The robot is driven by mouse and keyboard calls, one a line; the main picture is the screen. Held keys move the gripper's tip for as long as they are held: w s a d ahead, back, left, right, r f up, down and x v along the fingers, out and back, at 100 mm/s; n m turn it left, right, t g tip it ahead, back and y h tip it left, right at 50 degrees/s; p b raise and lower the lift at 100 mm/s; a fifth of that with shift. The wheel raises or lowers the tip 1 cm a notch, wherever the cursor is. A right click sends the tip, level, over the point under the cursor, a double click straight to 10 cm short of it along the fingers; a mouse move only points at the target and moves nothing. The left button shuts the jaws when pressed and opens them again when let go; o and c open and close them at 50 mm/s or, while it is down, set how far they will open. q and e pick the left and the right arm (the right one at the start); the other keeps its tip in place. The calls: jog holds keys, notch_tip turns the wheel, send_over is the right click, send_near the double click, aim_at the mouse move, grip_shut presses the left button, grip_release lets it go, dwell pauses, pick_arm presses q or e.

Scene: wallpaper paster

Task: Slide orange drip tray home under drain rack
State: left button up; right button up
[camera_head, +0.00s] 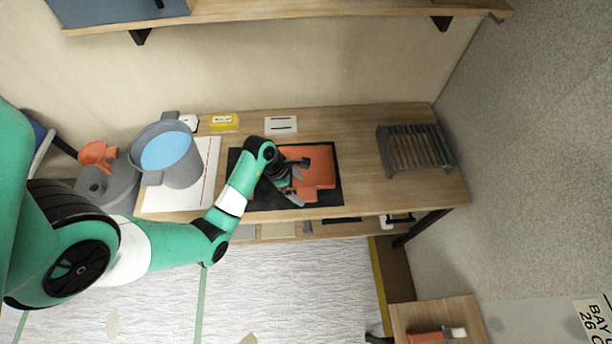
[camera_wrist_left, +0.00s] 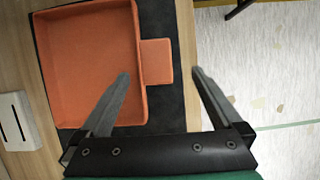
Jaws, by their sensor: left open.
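The orange drip tray (camera_head: 318,166) lies on a black mat (camera_head: 234,160) in the middle of the bench. In the left wrist view the tray (camera_wrist_left: 88,65) shows as a shallow open box with a flat tab (camera_wrist_left: 156,62) on its side. My left gripper (camera_head: 299,181) is open over the tray's front edge. In the left wrist view its fingertips (camera_wrist_left: 160,73) appear on either side of the tab, not closed on it. The grey slatted drain rack (camera_head: 412,150) stands at the right end of the bench, apart from the tray. My right gripper is not in view.
Bare wood (camera_head: 357,150) lies between mat and rack. A grey bucket (camera_head: 180,165) with blue contents stands left, near an orange funnel (camera_head: 98,155). A yellow box (camera_head: 223,122) and a white slotted plate (camera_head: 281,125) lie at the back.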

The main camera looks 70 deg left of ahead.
aim_at(306, 193)
pick_arm(q)
jog(key=x, duration=0.1)
jog(key=b+x, duration=0.1)
jog(key=x, duration=0.1)
jog(key=b+x, duration=0.1)
jog(key=shift+w+a+f, duration=0.25)
jog(key=shift+a, duration=0.1)
jog(key=shift+w+d+f, duration=0.1)
jog(key=shift+w+f, duration=0.1)
jog(key=shift+f, duration=0.1)
jog(key=shift+c, duration=0.3)
jog(key=shift+r, duration=0.1)
grip_shut()
